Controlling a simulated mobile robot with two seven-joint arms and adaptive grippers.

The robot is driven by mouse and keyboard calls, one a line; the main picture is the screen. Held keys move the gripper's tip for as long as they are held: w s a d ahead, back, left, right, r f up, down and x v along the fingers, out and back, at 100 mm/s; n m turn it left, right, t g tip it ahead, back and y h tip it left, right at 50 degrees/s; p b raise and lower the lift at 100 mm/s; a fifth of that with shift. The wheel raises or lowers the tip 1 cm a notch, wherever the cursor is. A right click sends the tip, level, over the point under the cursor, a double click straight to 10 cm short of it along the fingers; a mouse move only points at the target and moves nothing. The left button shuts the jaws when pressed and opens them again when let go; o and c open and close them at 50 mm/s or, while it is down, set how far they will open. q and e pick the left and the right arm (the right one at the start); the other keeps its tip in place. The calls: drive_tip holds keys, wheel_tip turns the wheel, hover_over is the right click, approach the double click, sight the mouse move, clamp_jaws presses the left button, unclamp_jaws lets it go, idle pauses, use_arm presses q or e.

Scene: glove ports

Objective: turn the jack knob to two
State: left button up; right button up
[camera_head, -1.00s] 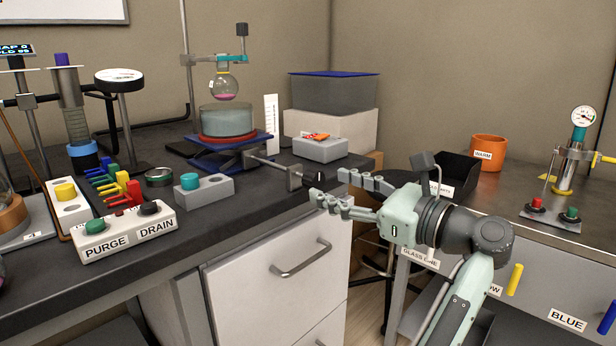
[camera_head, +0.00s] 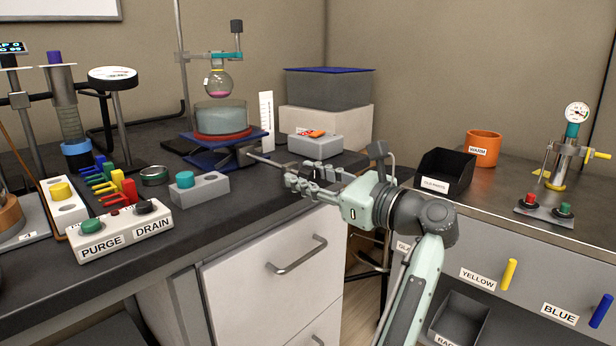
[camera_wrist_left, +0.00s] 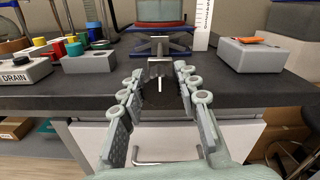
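The lab jack (camera_head: 215,157) has blue plates and carries a heating bath under a round flask; its lower part also shows in the left wrist view (camera_wrist_left: 158,45). A rod (camera_head: 265,160) runs from it toward the bench's front edge. The dark jack knob (camera_wrist_left: 158,88) with a white pointer line sits at the rod's end. My left gripper (camera_head: 292,177) is open around the knob; in the left wrist view its fingertips (camera_wrist_left: 158,75) stand on either side with gaps. In the head view the fingers mostly hide the knob. My right gripper is out of view.
A grey box with an orange item (camera_head: 317,146) stands right of the jack. A grey block with a teal knob (camera_head: 201,188) and the PURGE/DRAIN box (camera_head: 120,230) lie left. A white drawer front (camera_head: 265,275) is below the bench edge.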

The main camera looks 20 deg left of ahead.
use_arm(q)
drive_tip(key=c, duration=0.3)
drive_tip(key=shift+r+m+p, duration=0.1)
drive_tip(key=shift+m+p, duration=0.2)
drive_tip(key=shift+m, duration=0.2)
drive_tip(key=m+p, duration=0.3)
drive_tip(key=m, duration=0.1)
drive_tip(key=shift+m, duration=0.3)
drive_tip(key=shift+m+p, duration=0.35)
drive_tip(key=shift+m, duration=0.35)
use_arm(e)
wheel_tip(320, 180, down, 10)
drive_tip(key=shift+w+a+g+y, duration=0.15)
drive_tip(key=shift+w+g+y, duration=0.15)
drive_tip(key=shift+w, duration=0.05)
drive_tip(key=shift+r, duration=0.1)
